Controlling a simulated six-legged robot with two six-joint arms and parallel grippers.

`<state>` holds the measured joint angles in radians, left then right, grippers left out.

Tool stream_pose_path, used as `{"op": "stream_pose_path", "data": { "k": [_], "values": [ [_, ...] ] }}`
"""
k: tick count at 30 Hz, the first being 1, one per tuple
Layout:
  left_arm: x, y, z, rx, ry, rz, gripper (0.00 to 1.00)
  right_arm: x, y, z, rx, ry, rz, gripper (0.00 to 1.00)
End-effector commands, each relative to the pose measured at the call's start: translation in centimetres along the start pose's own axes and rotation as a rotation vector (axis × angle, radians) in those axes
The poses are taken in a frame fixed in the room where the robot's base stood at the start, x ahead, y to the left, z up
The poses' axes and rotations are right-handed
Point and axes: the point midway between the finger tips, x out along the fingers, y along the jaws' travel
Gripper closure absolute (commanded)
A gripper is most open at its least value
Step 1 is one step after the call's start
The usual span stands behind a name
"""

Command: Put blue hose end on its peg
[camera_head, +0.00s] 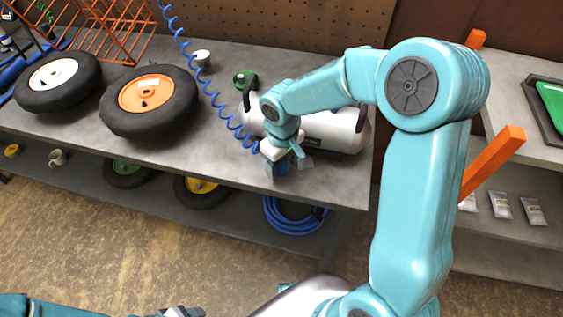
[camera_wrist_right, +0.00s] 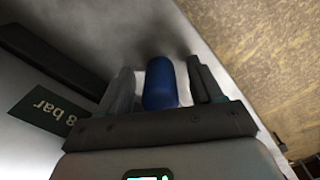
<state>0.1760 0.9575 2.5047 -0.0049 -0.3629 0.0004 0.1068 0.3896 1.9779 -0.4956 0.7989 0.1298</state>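The blue coiled hose (camera_head: 205,88) hangs from the top and runs down to the bench beside the silver tank. Its blue end (camera_wrist_right: 161,84) stands between the two fingers of my right gripper (camera_wrist_right: 161,86), with a narrow gap showing on each side. In the head view my right gripper (camera_head: 278,168) is low over the bench's front part, in front of the tank, and mostly hides the hose end. My left gripper (camera_head: 182,312) shows only in part at the bottom edge; its fingers are not clear. I cannot make out the peg.
The silver tank (camera_head: 335,128) stands close behind my right gripper. Two wheels, one with an orange hub (camera_head: 146,93) and one with a white hub (camera_head: 52,74), lie on the bench (camera_head: 215,150). A coiled blue hose (camera_head: 292,216) lies on the lower shelf. A pegboard (camera_head: 270,25) is behind.

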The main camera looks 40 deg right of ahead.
Motion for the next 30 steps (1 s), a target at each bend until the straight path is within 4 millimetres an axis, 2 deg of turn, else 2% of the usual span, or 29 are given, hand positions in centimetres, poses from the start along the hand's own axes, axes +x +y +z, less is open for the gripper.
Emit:
{"op": "stream_pose_path", "data": {
  "k": [1,6,14,20,25,30],
  "values": [
    [0.0,0.0,0.0,0.0,0.0,0.0,0.39,0.0,0.0,0.0,0.0,0.0,0.0,0.48],
    [0.0,0.0,0.0,0.0,0.0,0.0,0.39,0.0,0.0,0.0,0.0,0.0,0.0,1.0],
    [0.0,0.0,0.0,0.0,0.0,0.0,0.39,-0.1,0.0,0.0,0.0,0.001,0.0,1.0],
    [-0.1,0.1,0.0,0.0,0.0,0.0,0.39,-1.5,0.0,-0.1,0.0,0.003,0.001,1.0],
    [-0.4,0.2,0.0,0.0,0.0,0.0,0.39,-5.1,0.0,-0.1,0.0,0.007,0.002,1.0],
    [-0.9,0.3,0.0,0.0,0.0,0.0,0.39,-10.6,0.0,-0.2,-0.001,0.009,0.001,1.0]
  ]
}}
